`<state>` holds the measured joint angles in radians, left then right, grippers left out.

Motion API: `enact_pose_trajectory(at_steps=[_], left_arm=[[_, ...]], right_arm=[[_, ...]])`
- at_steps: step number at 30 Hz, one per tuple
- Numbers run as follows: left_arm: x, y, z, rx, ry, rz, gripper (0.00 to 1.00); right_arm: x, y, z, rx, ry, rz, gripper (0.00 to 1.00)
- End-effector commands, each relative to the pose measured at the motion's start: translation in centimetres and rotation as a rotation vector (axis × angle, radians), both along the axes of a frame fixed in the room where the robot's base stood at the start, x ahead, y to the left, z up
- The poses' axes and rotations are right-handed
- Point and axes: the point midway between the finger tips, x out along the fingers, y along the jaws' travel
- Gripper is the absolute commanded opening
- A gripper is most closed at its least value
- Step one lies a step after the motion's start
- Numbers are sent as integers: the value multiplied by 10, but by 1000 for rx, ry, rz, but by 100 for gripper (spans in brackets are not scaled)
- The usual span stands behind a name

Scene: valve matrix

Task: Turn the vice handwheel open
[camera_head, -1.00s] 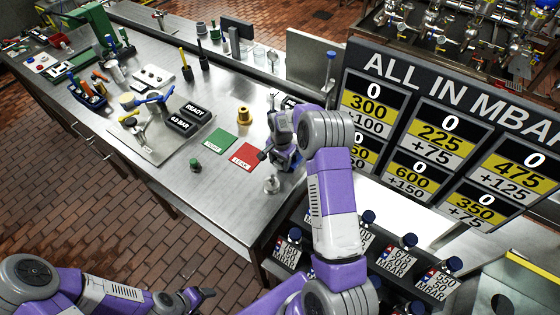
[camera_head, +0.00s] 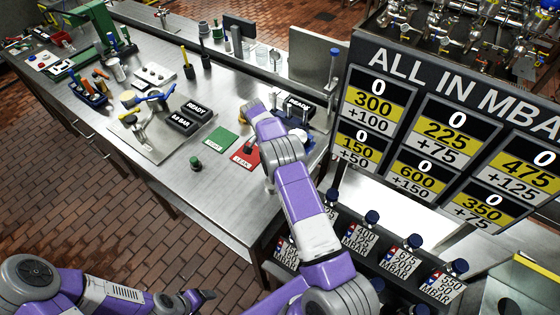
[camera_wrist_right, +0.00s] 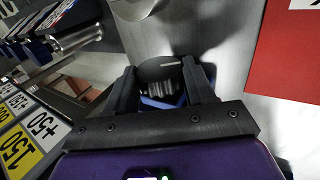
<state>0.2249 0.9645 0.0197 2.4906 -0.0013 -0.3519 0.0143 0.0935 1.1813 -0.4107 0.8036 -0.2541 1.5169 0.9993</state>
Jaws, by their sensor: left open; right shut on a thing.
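In the right wrist view a round black ribbed knob (camera_wrist_right: 160,70) with a white line on its face sits on a blue body (camera_wrist_right: 165,100). My right gripper (camera_wrist_right: 178,85) has its dark fingers on either side of the knob and is shut on it. I cannot tell for sure whether this knob is the vice handwheel. In the head view my right arm hides the knob and most of this gripper. My left gripper (camera_head: 200,298) is open and empty, low in the head view, over the brick floor in front of the bench.
A red card (camera_head: 246,157) and a green card (camera_head: 220,138) lie on the steel bench (camera_head: 215,190). A metal plate with a blue-handled fixture (camera_head: 153,98) stands left of two black displays (camera_head: 188,115). The pressure board (camera_head: 450,120) rises at the right.

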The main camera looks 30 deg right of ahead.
Motion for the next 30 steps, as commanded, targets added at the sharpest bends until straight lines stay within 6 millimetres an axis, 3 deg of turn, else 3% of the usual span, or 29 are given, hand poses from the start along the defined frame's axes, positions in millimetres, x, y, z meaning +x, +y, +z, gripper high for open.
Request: enact_pose_trajectory(at_steps=[16, 17, 21, 30], left_arm=[[0, 0, -2, 0, 0, 0, 71], [0, 0, -2, 0, 0, 0, 71], [0, 0, -2, 0, 0, 0, 71], [0, 0, -2, 0, 0, 0, 71]], right_arm=[[0, 0, 0, -7, 20, 2, 23], [0, 0, 0, -7, 20, 2, 57], [0, 0, 0, -8, 20, 1, 78], [0, 0, 1, -8, 19, 0, 80]])
